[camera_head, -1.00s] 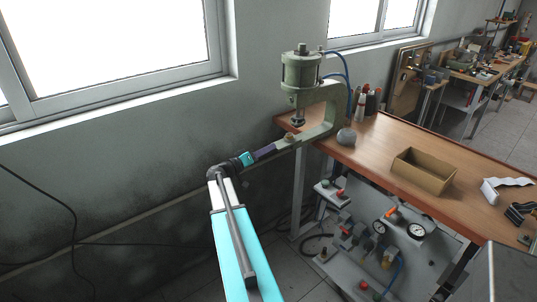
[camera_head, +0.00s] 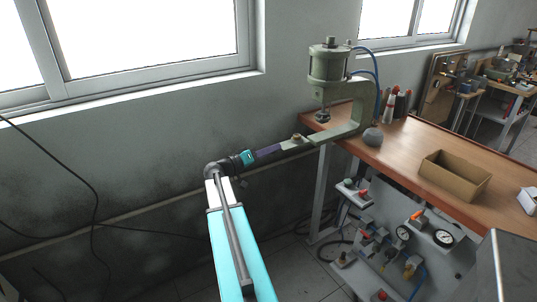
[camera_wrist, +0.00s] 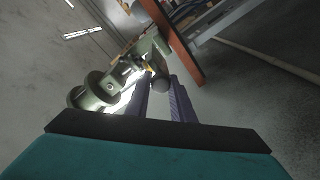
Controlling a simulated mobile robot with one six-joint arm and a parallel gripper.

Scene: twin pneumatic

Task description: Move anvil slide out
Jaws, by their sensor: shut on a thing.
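The green press (camera_head: 354,100) stands on the left corner of the wooden bench, its cylinder upright. Its anvil slide (camera_head: 301,143) sticks out to the left past the bench edge. A small brownish anvil (camera_head: 297,137) sits on the slide, left of the ram tip (camera_head: 323,118) and clear of it. My gripper (camera_head: 282,148) is shut on the outer end of the slide, its dark purple fingers level with it. In the wrist view my gripper (camera_wrist: 160,80) shows two purple fingers, with the press (camera_wrist: 105,85) beyond them. The gripped end is hard to make out there.
On the bench (camera_head: 404,148) are a grey rounded object (camera_head: 373,137), bottles (camera_head: 394,104) and an open cardboard box (camera_head: 455,176). A panel with gauges (camera_head: 404,234) stands below. The wall and window are behind my arm. Floor is free left of the bench.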

